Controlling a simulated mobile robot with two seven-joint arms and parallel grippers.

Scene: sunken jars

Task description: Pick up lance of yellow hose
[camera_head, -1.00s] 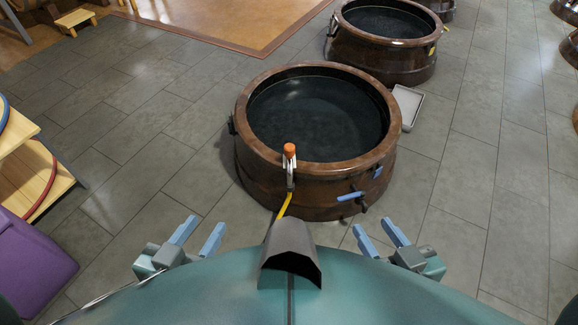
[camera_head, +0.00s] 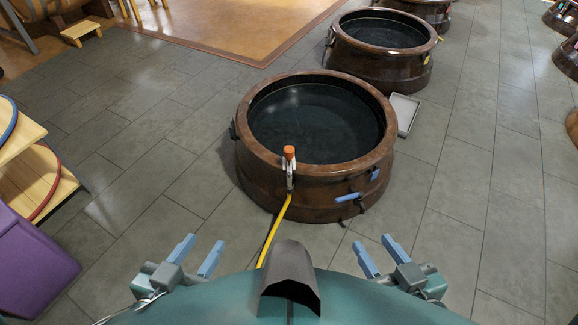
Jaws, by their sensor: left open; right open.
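The yellow hose (camera_head: 273,232) runs from behind my body up to the near side of the large brown jar (camera_head: 250,160). At its end a lance (camera_head: 289,172), grey with an orange tip, stands upright against the jar's near rim. My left gripper (camera_head: 198,250) is open and empty, low and to the left of the hose. My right gripper (camera_head: 378,250) is open and empty, low and to the right of it. Neither gripper touches the lance or hose. The hose's lower part is hidden behind my body.
Blue-handled fittings (camera_head: 348,198) sit on the jar's near right side. A grey tray (camera_head: 405,113) lies on the floor at its right. Another jar (camera_head: 382,58) stands behind. A purple block (camera_head: 32,262) and wooden shelf (camera_head: 42,182) are at the left. Tiled floor is free on both sides.

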